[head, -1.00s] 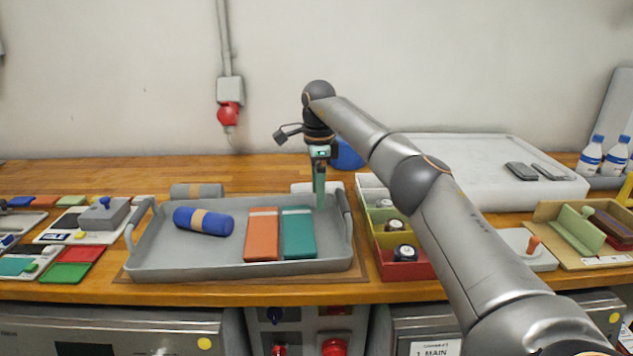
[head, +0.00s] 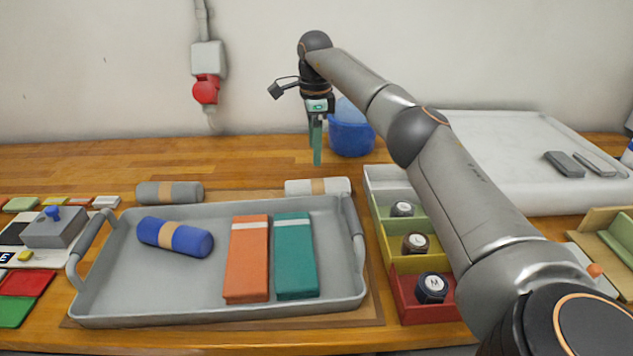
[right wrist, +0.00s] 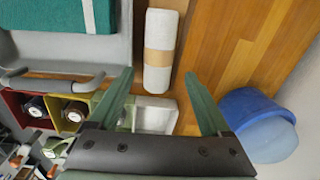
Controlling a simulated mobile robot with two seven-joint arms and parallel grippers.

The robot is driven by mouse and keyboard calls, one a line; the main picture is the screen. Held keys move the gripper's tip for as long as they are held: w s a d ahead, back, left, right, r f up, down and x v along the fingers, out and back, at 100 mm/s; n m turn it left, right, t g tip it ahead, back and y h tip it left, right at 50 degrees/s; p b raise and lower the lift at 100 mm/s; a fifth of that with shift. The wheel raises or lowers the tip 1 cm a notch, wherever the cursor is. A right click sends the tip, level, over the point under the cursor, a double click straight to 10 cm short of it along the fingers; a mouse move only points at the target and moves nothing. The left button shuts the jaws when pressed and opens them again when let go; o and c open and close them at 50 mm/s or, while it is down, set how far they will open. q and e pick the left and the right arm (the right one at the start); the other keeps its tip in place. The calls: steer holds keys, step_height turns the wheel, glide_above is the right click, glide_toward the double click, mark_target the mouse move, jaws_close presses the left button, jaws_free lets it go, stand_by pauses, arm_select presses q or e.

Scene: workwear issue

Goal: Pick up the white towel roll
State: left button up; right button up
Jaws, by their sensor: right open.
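The white towel roll (head: 304,187) with a tan band lies on the wooden table just behind the grey tray (head: 190,318), near its back right corner. In the right wrist view the roll (right wrist: 161,28) lies lengthwise, its near end just ahead of the gap between the fingers. My right gripper (head: 317,158) is open and empty, held above the table, apart from the roll. It also shows in the right wrist view (right wrist: 159,78) with both fingers spread. My left gripper is not in view.
The tray holds a blue roll (head: 175,237), an orange packet (head: 247,262) and a teal packet (head: 295,258). A grey roll (head: 170,192) lies left behind it. A blue bucket (head: 351,132) stands behind right; a compartment box (head: 390,237) stands right. Bare table lies behind the rolls.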

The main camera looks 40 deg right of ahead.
mark_target(312, 182)
step_height(312, 182, down, 7)
steer(key=shift+w+r, duration=0.1)
steer(key=shift+w+a+f, duration=0.1)
steer(key=shift+w+f, duration=0.05)
steer(key=shift+f, duration=1.25)
steer(key=shift+w+a+f, duration=0.1)
steer(key=shift+f, duration=1.3)
steer(key=c, duration=1.2)
